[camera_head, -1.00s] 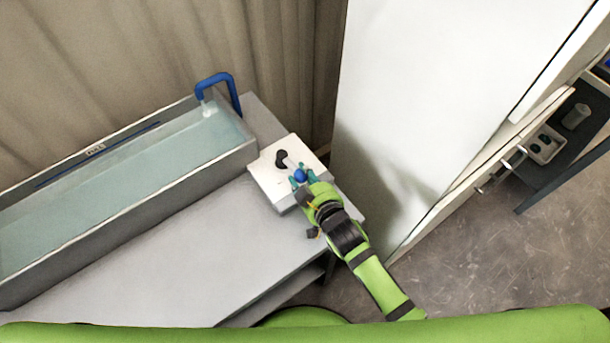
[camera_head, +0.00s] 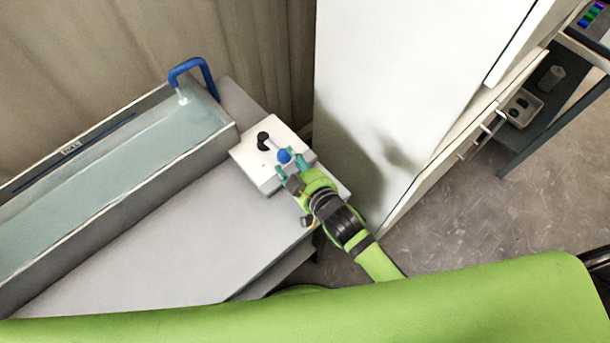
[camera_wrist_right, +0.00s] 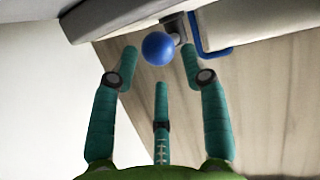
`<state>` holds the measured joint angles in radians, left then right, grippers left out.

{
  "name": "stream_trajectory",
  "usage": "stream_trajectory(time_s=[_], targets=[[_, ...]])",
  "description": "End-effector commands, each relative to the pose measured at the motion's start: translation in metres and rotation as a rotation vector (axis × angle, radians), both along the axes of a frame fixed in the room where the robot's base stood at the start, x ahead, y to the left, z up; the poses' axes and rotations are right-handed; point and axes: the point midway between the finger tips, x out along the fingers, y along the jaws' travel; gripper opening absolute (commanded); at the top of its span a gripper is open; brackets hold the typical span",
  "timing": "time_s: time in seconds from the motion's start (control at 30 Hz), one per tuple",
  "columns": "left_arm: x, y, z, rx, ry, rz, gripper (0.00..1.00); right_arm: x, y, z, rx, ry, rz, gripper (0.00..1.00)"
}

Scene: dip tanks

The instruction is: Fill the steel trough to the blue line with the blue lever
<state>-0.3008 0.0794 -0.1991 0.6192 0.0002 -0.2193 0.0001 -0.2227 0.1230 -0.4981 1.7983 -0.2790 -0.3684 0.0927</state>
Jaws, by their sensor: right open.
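The steel trough (camera_head: 118,190) lies along the left and holds pale blue-green water (camera_head: 110,180). A dark blue line (camera_head: 105,131) runs along its inner back wall, with the water surface below it. A blue spout (camera_head: 190,66) arches over the trough's far end; a whitish stream shows under its mouth. The blue lever's round knob (camera_head: 284,156) is on a white box (camera_head: 262,172) beside the trough. My right gripper (camera_head: 291,167) is open at the knob, its fingers around or just short of it. The right wrist view shows the knob (camera_wrist_right: 158,48) between spread fingertips (camera_wrist_right: 160,62). My left gripper is out of view.
A black knob (camera_head: 263,140) stands on the same box, close to the blue one. A tall white panel (camera_head: 400,90) rises right of the box. The grey bench top (camera_head: 180,235) in front of the trough is bare. A beige curtain (camera_head: 100,50) hangs behind.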

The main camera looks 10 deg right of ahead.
Motion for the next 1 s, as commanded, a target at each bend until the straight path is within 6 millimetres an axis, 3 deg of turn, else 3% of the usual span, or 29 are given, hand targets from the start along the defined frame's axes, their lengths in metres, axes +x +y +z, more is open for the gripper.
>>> stream_trajectory(time_s=[0.2, 0.4, 1.0], targets=[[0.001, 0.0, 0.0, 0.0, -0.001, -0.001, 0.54, -0.042, -0.018, 0.018, 0.0, 0.001, 0.0, 0.46], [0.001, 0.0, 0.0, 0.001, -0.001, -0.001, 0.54, -0.065, -0.028, 0.029, 0.001, -0.002, -0.001, 0.46], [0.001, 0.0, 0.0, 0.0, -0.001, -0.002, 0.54, -0.07, -0.03, 0.032, 0.001, -0.003, 0.0, 0.46]])
